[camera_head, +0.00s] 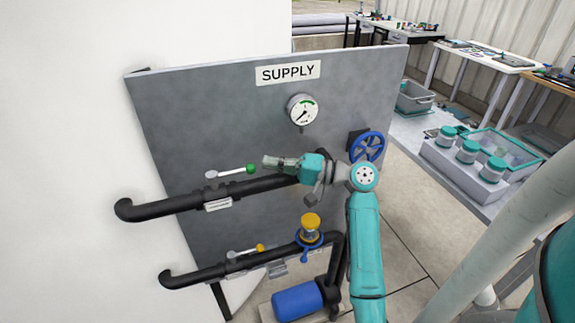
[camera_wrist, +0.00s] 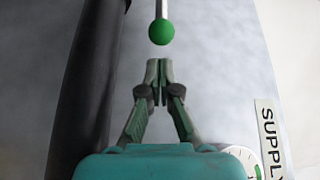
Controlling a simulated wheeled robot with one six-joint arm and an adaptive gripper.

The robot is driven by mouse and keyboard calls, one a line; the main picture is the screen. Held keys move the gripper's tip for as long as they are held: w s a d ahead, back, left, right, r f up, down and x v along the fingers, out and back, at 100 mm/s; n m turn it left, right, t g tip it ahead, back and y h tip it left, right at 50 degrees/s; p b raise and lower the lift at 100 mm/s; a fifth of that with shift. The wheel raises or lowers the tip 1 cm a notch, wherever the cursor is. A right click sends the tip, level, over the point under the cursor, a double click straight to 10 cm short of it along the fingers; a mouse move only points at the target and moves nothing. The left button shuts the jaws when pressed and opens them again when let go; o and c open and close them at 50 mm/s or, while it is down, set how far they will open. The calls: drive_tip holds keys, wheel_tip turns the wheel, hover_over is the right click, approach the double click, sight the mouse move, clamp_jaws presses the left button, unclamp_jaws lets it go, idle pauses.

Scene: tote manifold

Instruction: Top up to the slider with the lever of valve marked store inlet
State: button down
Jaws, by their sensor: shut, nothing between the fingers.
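The upper pipe (camera_head: 165,207) carries a valve lever (camera_head: 230,172) with a green knob (camera_head: 250,169). The lever lies nearly along the pipe. The tag (camera_head: 219,205) below it is too small to read, so I cannot tell whether it says store inlet. My gripper (camera_head: 265,161) is shut and empty, its tips just right of the green knob. In the wrist view the shut fingertips (camera_wrist: 159,64) point at the green knob (camera_wrist: 161,32), with a small gap showing. I cannot make out a slider.
The grey panel (camera_head: 190,120) bears a SUPPLY sign (camera_head: 288,73), a gauge (camera_head: 302,110) and a blue handwheel (camera_head: 367,146). A blue motor (camera_head: 298,301) sits below. A bench with jars (camera_head: 467,151) stands right.

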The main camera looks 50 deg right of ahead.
sight(232, 173)
drive_tip(key=shift+x, duration=1.75)
drive_tip(key=shift+s, duration=0.1)
